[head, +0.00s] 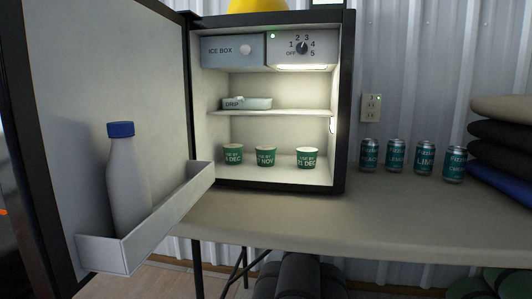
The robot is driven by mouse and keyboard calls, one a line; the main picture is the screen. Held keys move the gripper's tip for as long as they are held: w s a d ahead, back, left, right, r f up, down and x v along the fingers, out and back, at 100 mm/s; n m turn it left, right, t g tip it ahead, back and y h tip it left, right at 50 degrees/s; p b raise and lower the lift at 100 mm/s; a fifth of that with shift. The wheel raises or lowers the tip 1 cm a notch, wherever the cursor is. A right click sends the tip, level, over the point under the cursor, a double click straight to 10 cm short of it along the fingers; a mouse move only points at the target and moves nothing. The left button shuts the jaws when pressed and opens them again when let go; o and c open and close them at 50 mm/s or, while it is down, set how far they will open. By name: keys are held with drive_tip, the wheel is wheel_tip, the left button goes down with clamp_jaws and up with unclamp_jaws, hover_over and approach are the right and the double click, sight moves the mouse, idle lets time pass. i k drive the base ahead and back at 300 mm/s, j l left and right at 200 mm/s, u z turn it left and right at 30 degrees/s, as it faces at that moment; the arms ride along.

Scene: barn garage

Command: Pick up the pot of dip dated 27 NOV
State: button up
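Three small green pots with pale tops stand in a row on the floor of an open mini fridge (343,120). The middle pot (265,156) has a label that ends in NOV; its day number is too small to read surely. The left pot (233,154) and the right pot (307,157) have labels that end in DEC. The pots stand apart from each other, upright, below the wire-free middle shelf (290,113). My gripper is not in view.
The fridge door stands open at left, its rack (150,232) holding a white bottle (127,180) with a blue cap. A drip tray (247,103) lies on the shelf. Several cans (396,155) and stacked cushions (505,135) stand right on the table (380,220). The table front is clear.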

sight(265, 155)
drive_tip(key=i+u, duration=0.2)
drive_tip(key=i, duration=0.3)
drive_tip(key=i+l+u, duration=0.25)
drive_tip(key=i, duration=0.2)
drive_tip(key=j, duration=0.1)
